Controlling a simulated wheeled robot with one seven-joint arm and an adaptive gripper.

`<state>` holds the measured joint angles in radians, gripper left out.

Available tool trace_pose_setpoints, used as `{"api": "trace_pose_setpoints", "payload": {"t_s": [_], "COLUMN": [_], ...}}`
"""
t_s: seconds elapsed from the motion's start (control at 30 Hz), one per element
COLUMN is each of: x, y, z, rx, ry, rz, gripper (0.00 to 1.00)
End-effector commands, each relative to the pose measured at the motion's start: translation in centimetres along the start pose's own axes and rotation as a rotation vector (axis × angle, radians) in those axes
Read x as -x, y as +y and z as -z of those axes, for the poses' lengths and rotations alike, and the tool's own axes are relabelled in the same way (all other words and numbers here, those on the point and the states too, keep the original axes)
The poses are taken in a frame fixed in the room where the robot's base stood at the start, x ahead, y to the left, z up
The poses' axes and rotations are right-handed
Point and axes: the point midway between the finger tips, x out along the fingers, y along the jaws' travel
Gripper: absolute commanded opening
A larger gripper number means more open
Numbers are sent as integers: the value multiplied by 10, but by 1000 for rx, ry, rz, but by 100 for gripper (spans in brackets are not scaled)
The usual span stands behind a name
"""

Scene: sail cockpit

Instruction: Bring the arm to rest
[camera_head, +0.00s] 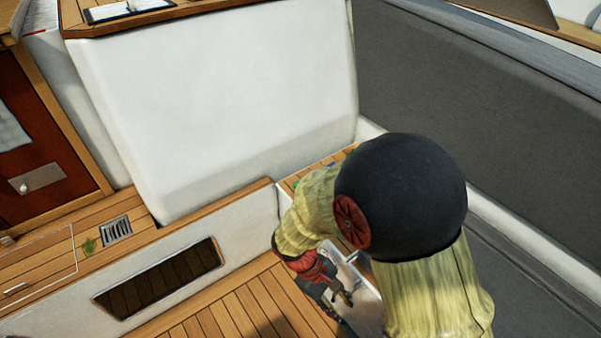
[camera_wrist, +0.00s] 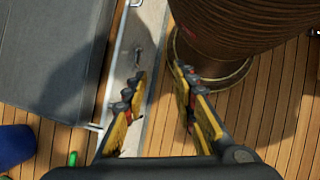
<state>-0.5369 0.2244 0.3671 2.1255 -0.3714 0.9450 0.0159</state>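My arm bends down from the lower right of the head view, its pale yellow sleeve and dark round joint covering much of the scene behind. My gripper (camera_head: 341,297) points down beside a white locker edge, over the wooden floor, partly hidden by the arm. In the wrist view my gripper (camera_wrist: 160,76) shows two yellow-padded fingers with a gap between them. Nothing is held between them. The fingers hang above the line where a pale locker side meets the plank floor (camera_wrist: 268,105); I cannot tell the exact height.
A dark grey seat cushion (camera_wrist: 52,50) lies left in the wrist view, with a blue object (camera_wrist: 14,146) and a green one (camera_wrist: 72,158) below it. A white bulkhead (camera_head: 225,95) and a grey backrest (camera_head: 470,100) stand behind. Open plank floor (camera_head: 235,305) lies left of the gripper.

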Motion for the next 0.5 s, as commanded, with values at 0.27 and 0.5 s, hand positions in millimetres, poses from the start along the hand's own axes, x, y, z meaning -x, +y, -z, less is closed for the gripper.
{"api": "trace_pose_setpoints", "payload": {"t_s": [0.27, 0.5], "x": [73, 124], "y": [13, 27], "z": [-50, -98], "rx": [-278, -495], "ry": [257, 484], "rz": [156, 243], "gripper": [27, 27]}}
